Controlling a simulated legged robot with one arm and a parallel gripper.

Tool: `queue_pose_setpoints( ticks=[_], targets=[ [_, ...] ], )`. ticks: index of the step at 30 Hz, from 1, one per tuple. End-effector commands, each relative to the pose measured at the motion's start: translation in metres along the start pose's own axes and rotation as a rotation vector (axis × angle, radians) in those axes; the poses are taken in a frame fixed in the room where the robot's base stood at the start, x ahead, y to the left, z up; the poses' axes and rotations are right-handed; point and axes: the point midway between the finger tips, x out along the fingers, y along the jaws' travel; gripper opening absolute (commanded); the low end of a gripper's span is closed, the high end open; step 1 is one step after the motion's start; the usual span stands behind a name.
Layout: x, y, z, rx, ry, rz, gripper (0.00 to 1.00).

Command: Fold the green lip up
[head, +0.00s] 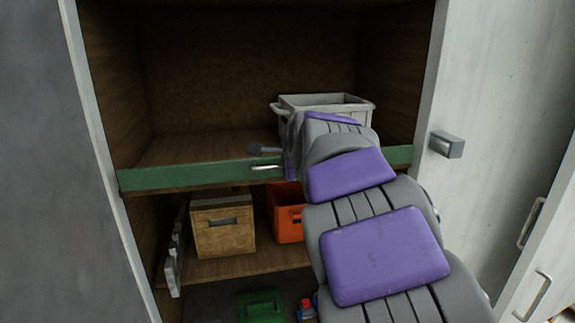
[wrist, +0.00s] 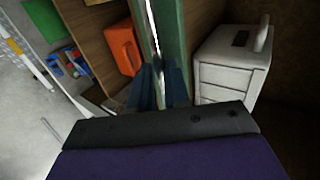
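The green lip (head: 190,177) runs along the front edge of the upper shelf, its long face toward me. A small metal handle (head: 265,167) sits on that face. My gripper (head: 264,149) is at the lip near the handle, with one dark finger showing just above the lip. In the wrist view the green lip (wrist: 171,35) runs up from between the two fingers of my gripper (wrist: 161,76). The fingers are apart. I cannot tell whether they touch the lip. My arm hides part of the lip's right half.
A grey crate (head: 345,103) stands on the upper shelf behind my wrist. Below are a wooden box (head: 222,228), an orange bin (head: 287,222) and a green case (head: 262,306). White cabinet sides flank the shelves. The upper shelf's left part is clear.

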Motion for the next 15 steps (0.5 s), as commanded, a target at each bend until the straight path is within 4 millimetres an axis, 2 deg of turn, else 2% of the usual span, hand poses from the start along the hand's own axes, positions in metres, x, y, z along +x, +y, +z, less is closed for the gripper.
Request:
queue_pose_setpoints(
  ticks=[15],
  targets=[
    [-0.0051, -0.001, 0.0002, 0.0, 0.0, -0.005, 0.23]
  ],
)
